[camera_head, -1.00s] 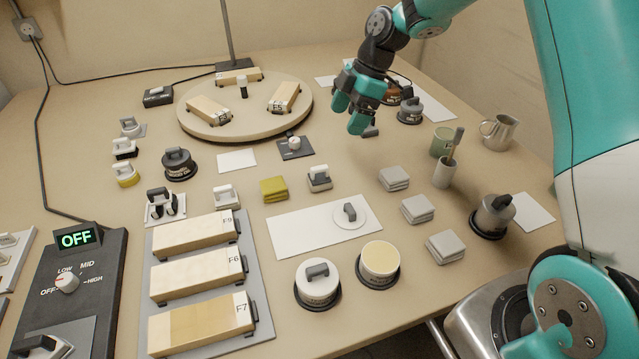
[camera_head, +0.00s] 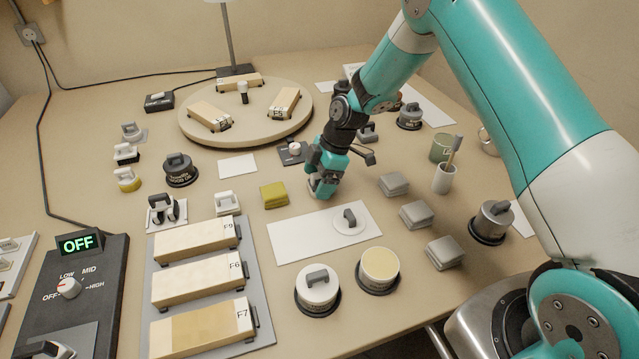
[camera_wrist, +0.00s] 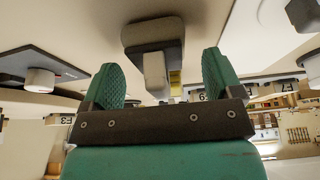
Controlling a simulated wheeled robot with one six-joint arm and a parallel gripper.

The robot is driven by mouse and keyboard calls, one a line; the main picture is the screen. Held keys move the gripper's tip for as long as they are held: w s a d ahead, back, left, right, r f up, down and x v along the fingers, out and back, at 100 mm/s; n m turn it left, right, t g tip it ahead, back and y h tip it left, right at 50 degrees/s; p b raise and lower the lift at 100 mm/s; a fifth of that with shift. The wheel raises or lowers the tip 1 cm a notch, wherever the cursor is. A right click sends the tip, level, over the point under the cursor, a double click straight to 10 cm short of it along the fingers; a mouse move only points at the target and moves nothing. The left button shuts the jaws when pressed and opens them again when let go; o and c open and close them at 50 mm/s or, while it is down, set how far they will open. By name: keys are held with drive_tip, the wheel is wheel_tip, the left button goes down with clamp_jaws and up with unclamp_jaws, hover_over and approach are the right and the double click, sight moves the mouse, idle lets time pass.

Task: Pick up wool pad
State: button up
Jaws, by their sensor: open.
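My gripper (camera_head: 323,180) is low over the middle of the bench, pointing down at a small handled pad that I take to be the wool pad. In the head view my fingers hide most of this pad. In the wrist view the pad (camera_wrist: 150,32) shows a pale face and a darker grey layer. Its light handle (camera_wrist: 155,76) stands in the gap between my two open green fingers (camera_wrist: 160,68). I see room on both sides of the handle, so the fingers are not closed on it.
A yellow-green folded cloth (camera_head: 274,195) lies just left of my gripper. A white sheet (camera_head: 295,234) with a round handled disc (camera_head: 349,221) lies in front. Grey folded cloths (camera_head: 393,184) are to the right. A round turntable (camera_head: 190,122) with blocks stands behind.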

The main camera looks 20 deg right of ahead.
sight(317, 174)
drive_tip(key=shift+a+f, duration=0.2)
drive_tip(key=shift+f, duration=0.3)
drive_tip(key=shift+c, duration=0.2)
drive_tip(key=c, duration=1)
drive_tip(key=shift+c, duration=0.2)
wheel_tip(317, 174, up, 20)
drive_tip(key=o, duration=0.4)
drive_tip(key=shift+c, duration=1.2)
